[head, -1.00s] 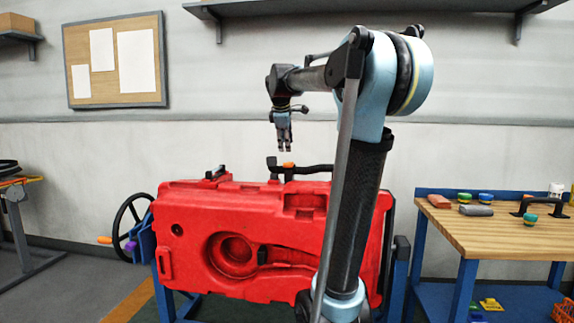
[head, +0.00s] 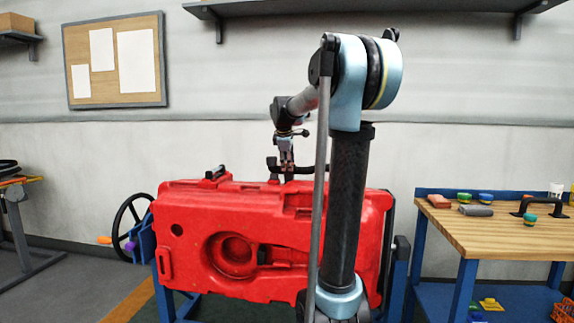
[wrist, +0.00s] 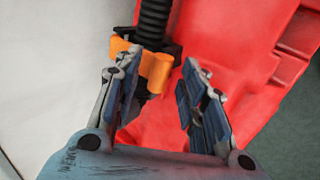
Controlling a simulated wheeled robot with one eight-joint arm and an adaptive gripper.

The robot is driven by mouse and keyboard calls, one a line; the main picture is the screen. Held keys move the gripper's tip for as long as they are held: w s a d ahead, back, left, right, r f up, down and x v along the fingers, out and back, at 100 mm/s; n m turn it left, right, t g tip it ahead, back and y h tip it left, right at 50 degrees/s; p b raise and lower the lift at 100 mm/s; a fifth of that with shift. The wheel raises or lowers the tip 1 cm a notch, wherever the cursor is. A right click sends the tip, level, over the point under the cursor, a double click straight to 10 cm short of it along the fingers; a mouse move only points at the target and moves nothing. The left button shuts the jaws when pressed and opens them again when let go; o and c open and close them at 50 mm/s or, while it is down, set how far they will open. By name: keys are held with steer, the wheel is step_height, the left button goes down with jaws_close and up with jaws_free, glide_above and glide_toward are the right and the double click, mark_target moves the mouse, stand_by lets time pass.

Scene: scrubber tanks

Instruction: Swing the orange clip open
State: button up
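The orange clip (wrist: 157,68) shows in the wrist view, wrapped across a black ribbed hose (wrist: 153,22) beside the red tank (wrist: 230,50). My gripper (wrist: 157,66) is open, with the clip in view at and beyond its fingertips. The left finger overlaps part of the clip; the right finger is over the red tank. I cannot tell whether either finger touches the clip. In the head view my gripper (head: 287,170) is low at the top edge of the red tank (head: 200,200), in front of the black fitting (head: 318,169), and mostly hides the clip.
A wooden workbench (head: 500,240) with small items stands at the right. A black handwheel (head: 128,225) is at the tank's left. A wall shelf (head: 370,8) is high above, and the wall between is clear.

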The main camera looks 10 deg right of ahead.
steer(key=shift+c, duration=0.6)
jaws_close()
steer(key=shift+r, duration=0.15)
